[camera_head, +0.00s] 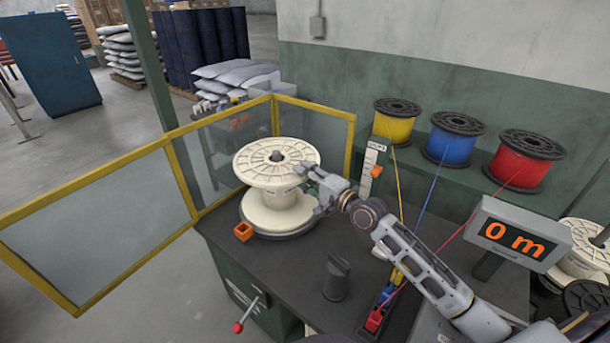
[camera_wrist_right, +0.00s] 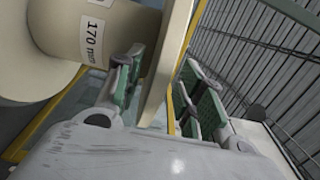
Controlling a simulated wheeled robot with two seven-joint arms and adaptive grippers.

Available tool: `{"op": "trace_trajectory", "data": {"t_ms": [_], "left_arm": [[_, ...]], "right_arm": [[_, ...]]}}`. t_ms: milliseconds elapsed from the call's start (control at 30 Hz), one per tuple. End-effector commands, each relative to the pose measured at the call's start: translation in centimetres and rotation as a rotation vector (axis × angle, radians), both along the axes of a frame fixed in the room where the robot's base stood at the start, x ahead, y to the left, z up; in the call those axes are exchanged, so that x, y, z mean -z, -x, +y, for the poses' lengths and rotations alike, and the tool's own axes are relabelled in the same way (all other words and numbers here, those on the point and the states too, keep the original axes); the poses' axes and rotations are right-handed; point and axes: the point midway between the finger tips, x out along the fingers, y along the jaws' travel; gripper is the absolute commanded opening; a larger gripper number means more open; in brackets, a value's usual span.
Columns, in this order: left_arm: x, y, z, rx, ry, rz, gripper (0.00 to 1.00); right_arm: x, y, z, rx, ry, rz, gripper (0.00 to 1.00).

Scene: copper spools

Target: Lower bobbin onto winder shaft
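The cream bobbin (camera_head: 270,196) stands upright on the winder's round grey plate (camera_head: 283,235). The dark tip of the winder shaft (camera_head: 277,156) shows in the middle of its upper flange. In the right wrist view the bobbin's core carries a "170 mm" label (camera_wrist_right: 94,38). My right gripper (camera_head: 314,187) is at the right side of the upper flange. In the right wrist view, the flange (camera_wrist_right: 170,60) lies between its parted fingers (camera_wrist_right: 165,92), with a gap on the right finger's side. The bobbin's underside is hidden. My left gripper is not in view.
A yellow-framed clear guard (camera_head: 166,146) stands behind and left of the winder. Yellow, blue and red wire spools (camera_head: 455,138) sit on the shelf behind. A meter display (camera_head: 515,240) reads "0 m". A dark knob (camera_head: 337,277) stands on the bench front.

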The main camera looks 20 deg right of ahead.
Motion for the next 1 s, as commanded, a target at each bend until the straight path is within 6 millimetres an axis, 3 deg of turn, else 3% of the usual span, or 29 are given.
{"op": "trace_trajectory", "data": {"t_ms": [367, 1000], "left_arm": [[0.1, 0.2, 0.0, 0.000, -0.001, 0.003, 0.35], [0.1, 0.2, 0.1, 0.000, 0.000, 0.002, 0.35]], "right_arm": [[0.0, 0.8, -0.4, 0.001, 0.000, -0.002, 0.38], [0.0, 4.8, -2.5, 0.001, -0.001, -0.004, 0.38]]}}
